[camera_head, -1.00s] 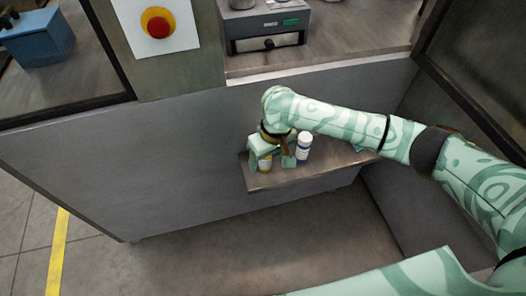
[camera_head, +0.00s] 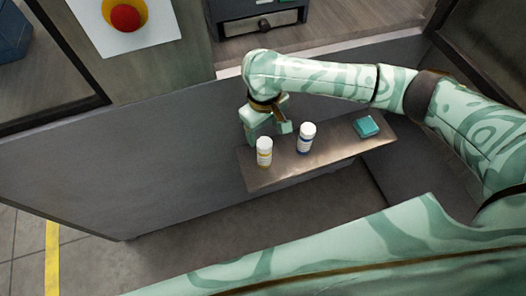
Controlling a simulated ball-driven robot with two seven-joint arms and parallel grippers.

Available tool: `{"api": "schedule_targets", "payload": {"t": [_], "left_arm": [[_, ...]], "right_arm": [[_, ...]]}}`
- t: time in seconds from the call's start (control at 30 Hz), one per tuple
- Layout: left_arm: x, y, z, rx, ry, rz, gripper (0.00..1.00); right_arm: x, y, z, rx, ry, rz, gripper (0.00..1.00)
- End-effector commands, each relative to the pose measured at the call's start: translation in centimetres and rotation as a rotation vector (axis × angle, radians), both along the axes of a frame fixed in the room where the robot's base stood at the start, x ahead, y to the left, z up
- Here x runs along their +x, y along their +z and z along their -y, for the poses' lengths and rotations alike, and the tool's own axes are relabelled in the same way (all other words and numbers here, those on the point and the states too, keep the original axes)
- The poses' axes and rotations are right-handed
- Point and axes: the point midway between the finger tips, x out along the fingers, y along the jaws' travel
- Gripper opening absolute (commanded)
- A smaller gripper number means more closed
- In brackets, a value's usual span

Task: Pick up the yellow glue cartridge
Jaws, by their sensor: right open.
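The yellow glue cartridge (camera_head: 264,152) is a small white-capped bottle with a yellow band. It stands upright near the left end of the narrow shelf (camera_head: 275,178). My right gripper (camera_head: 268,131) is open and empty, just behind and above the cartridge in the head view. Its fingers are not around the cartridge; I cannot tell whether one touches it. My left gripper is not in view.
A similar white bottle with a blue band (camera_head: 306,138) stands to the right of the cartridge. A teal box (camera_head: 367,126) lies farther right on the shelf. A grey panel (camera_head: 150,165) rises behind, with a red button (camera_head: 125,17) above.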

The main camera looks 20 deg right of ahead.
Motion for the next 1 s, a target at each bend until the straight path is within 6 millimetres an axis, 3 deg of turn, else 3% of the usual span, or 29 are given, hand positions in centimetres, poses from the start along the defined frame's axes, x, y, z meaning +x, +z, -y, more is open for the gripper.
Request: {"api": "schedule_targets", "payload": {"t": [0.03,0.1,0.43,0.7,0.97,1.0], "left_arm": [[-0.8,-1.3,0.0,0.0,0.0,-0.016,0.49],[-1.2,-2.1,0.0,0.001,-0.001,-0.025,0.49],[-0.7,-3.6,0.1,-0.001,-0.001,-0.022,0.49],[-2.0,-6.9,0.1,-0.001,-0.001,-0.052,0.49],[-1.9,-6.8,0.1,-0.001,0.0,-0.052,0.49],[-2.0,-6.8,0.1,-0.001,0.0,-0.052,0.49]], "right_arm": [[0.0,-2.2,0.0,0.0,-0.001,-0.007,0.66],[0.0,-3.5,0.0,0.001,-0.001,-0.006,0.66],[0.1,-5.9,0.0,0.001,0.0,0.0,0.66],[0.1,-10.3,0.3,0.001,0.001,-0.005,0.66],[0.2,-10.1,0.3,0.002,0.001,0.004,0.66],[0.2,-10.1,0.3,0.002,0.001,0.004,0.54]]}}
